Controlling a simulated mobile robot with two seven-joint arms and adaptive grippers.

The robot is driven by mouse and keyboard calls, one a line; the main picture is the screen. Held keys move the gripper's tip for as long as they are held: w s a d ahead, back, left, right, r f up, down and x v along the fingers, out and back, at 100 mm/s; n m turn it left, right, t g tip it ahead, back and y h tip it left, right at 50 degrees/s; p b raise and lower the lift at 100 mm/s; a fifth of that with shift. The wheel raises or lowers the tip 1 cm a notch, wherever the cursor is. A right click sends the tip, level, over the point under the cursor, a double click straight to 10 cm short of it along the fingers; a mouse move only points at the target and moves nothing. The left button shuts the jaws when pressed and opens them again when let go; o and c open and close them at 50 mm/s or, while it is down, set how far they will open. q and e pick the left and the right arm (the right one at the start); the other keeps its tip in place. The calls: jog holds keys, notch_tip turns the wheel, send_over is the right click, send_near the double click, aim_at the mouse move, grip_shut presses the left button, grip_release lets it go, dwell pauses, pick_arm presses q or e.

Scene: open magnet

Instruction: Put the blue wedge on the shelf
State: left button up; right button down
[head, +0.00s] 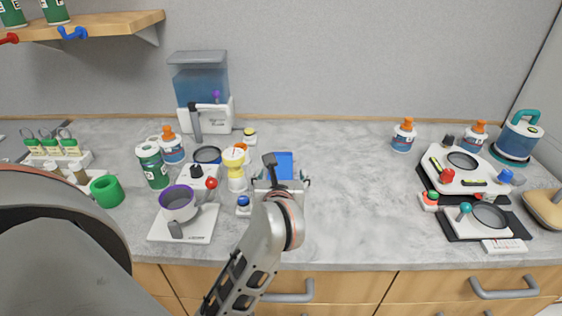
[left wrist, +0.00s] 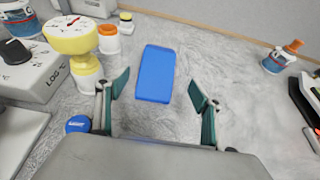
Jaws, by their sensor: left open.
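The blue wedge (head: 284,164) lies on the grey marbled counter, just beyond my left gripper (head: 281,181). In the left wrist view the wedge (left wrist: 155,72) is a plain blue block lying flat, ahead of and partly between the two green-padded fingertips of my left gripper (left wrist: 160,90). The fingers are spread on either side and do not appear to touch it. The wooden shelf (head: 112,24) is on the wall at the upper left, with green containers on it; only part of it shows. My right gripper is not in view.
Left of the gripper stand a yellow-and-white device (head: 235,168), a blue-capped container (head: 243,204) and a scale with a cup (head: 178,204). A coffee-maker-like machine (head: 202,95) stands behind. Hot plates (head: 470,170) fill the right. The counter's middle right (head: 350,200) is clear.

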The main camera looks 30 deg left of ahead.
aim_at(280, 168)
pick_arm(q)
jog(key=x, duration=0.7)
jog(key=shift+a, duration=0.25)
jog(key=c, duration=1.3)
jog(key=shift+o, duration=0.2)
